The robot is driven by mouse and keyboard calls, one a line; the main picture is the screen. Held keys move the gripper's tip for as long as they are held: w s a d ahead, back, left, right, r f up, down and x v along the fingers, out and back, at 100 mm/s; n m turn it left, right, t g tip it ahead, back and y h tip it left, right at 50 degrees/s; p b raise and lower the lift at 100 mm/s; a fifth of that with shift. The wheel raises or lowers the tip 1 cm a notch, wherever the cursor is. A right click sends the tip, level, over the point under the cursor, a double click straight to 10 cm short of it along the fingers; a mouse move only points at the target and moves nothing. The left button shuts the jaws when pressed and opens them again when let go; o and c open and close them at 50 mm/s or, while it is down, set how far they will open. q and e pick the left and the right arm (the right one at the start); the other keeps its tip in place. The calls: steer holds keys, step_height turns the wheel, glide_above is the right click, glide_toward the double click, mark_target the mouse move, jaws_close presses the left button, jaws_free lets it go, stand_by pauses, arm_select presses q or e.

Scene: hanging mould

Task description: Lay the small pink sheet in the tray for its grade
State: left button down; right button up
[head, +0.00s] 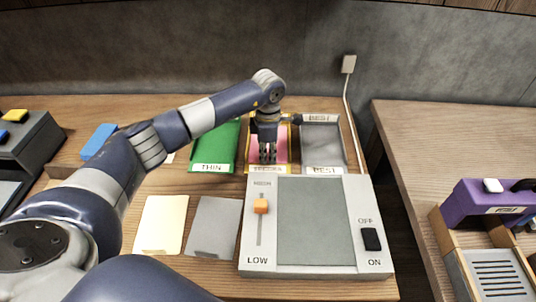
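A small pink sheet (282,146) shows behind and beside my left gripper, within the outline of the yellow-edged middle tray (289,170). My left gripper (267,155) points down over this tray. Its fingertips are close together in front of the pink; whether they grip the sheet or touch it I cannot tell. The middle tray's front label is partly hidden by the gripper. The green tray (226,141) to its left is labelled THIN, and the grey tray (322,146) to its right is labelled BEST. My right gripper is not in view.
A light grey machine (260,262) with an orange slider and a dark switch stands in front of the trays. A cream sheet (162,224) and a grey sheet (212,227) lie left of it. A purple box (490,203) is at the far right, across a gap.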

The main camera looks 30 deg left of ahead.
arm_select(q)
steer(key=shift+f, duration=0.25)
steer(key=c, duration=1.8)
jaws_free()
steer(key=shift+r, duration=0.1)
steer(key=shift+r, duration=0.1)
steer(key=shift+r, duration=0.25)
step_height(320, 180, up, 12)
steer(key=b, duration=0.1)
steer(key=shift+f+b, duration=0.15)
steer(key=shift+b, duration=0.25)
steer(key=shift+f, duration=0.1)
